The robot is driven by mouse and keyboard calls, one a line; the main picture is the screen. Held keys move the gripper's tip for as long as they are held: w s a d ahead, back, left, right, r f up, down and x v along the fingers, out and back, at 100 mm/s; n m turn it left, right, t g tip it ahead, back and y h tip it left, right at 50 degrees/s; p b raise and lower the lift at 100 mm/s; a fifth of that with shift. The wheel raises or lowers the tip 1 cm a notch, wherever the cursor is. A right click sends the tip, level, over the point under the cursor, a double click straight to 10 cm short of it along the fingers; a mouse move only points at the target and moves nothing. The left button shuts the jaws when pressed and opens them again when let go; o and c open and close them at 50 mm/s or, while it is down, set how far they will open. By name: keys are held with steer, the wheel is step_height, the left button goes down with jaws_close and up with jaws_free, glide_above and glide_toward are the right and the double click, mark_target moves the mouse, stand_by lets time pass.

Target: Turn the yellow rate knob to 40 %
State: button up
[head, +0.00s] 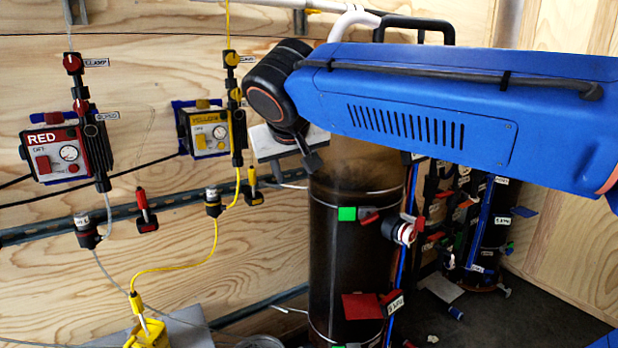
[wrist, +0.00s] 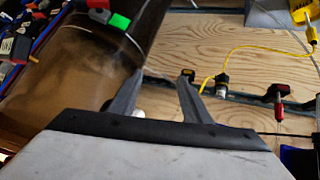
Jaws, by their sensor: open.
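The yellow control box (head: 208,130), marked YELLOW, is on the plywood wall in the head view. My gripper (head: 312,163) is to the right of the box, in front of the dark cylinder and apart from the knob. In the wrist view its two grey fingers (wrist: 159,82) are spread with nothing between them. I cannot make out the yellow box's face in the wrist view.
A similar red box (head: 56,153) is at the left. A large dark cylinder (head: 345,245) stands close below my gripper. A yellow cord (head: 180,266) and a black-and-yellow tagged piece (head: 253,188) hang below the yellow box.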

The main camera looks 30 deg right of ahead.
steer(key=shift+s+d+f, duration=0.7)
steer(key=shift+d+f, duration=0.05)
steer(key=shift+f, duration=0.25)
steer(key=shift+f, duration=0.1)
